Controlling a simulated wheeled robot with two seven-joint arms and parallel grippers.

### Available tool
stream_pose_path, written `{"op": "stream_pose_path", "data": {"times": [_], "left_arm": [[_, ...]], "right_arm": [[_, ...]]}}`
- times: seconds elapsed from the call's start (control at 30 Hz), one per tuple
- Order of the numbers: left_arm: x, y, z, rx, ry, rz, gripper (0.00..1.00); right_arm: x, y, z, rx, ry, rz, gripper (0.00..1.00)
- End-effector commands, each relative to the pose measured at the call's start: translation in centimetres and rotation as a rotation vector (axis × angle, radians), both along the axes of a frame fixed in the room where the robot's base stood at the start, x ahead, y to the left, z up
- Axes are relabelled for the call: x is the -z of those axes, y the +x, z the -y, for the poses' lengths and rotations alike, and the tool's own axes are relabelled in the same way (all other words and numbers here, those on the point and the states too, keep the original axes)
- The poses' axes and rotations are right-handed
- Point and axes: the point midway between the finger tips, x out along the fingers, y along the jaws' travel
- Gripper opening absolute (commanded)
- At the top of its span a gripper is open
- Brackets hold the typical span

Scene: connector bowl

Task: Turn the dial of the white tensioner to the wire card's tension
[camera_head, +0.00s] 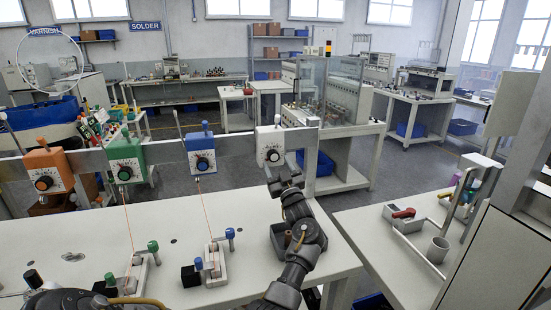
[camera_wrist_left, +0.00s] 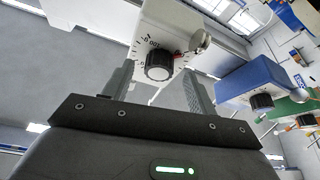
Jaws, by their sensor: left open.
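The white tensioner (camera_head: 271,146) hangs on the grey rail, rightmost in the row, with a black dial (camera_head: 272,156) on its front. In the left wrist view its dial (camera_wrist_left: 159,66) shows with printed numbers around it, too small to read surely. My left gripper (camera_head: 280,176) is just below and in front of this dial. Its two fingers are open, one on each side of the dial in the wrist view; I cannot tell whether they touch it. I cannot make out a wire card. My right gripper is not in view.
Blue (camera_head: 200,153), green (camera_head: 125,160) and orange (camera_head: 49,170) tensioners hang along the rail (camera_head: 229,146) to the left. Wires run down from the blue and green ones to fixtures on the white table (camera_head: 180,240). A dark bin (camera_head: 280,240) stands beside my arm.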

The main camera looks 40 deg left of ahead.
Motion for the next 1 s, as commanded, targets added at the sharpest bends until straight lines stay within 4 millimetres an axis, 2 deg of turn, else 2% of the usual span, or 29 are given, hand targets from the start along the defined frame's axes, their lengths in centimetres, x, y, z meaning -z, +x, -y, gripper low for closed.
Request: {"op": "stream_pose_path", "data": {"times": [0.2, 0.53, 0.87, 1.0], "left_arm": [[-0.8, 0.9, -1.6, 0.0, 0.0, -0.001, 0.57], [-0.8, 1.0, -1.8, -0.001, 0.0, 0.0, 0.56], [-0.8, 1.0, -1.8, 0.0, 0.0, 0.0, 0.13], [-0.8, 0.9, -1.8, -0.001, 0.003, -0.004, 0.13]], "right_arm": [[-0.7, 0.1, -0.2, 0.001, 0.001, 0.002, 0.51], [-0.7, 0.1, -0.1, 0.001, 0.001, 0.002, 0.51], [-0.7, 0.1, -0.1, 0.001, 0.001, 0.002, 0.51], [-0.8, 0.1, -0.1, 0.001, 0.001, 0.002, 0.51]]}}
